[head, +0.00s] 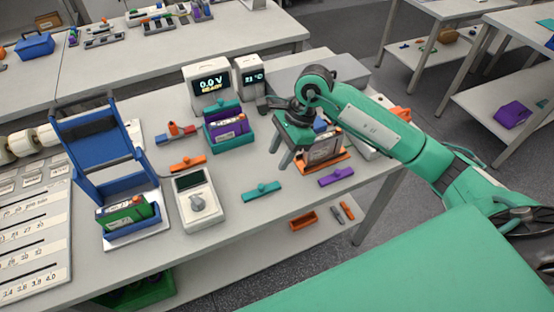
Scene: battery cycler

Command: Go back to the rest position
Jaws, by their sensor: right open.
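My right gripper (280,153) hangs above the workbench at the end of my green arm, which comes in from the right. Its two dark fingers point down, apart, with nothing visible between them. It is between a teal holder (214,147) with a purple-labelled battery (228,131) on its left and an orange holder (338,167) with another battery (325,150) on its right. The gripper and wrist partly cover that right-hand battery. My left gripper is not in the head view.
A white display box (209,85) reading 0.0 V stands at the back. A blue frame (95,140) with a green battery (124,212) and a white meter (194,205) stand left. Orange, teal (262,191) and purple (336,177) clips lie loose. The bench's front right is mostly clear.

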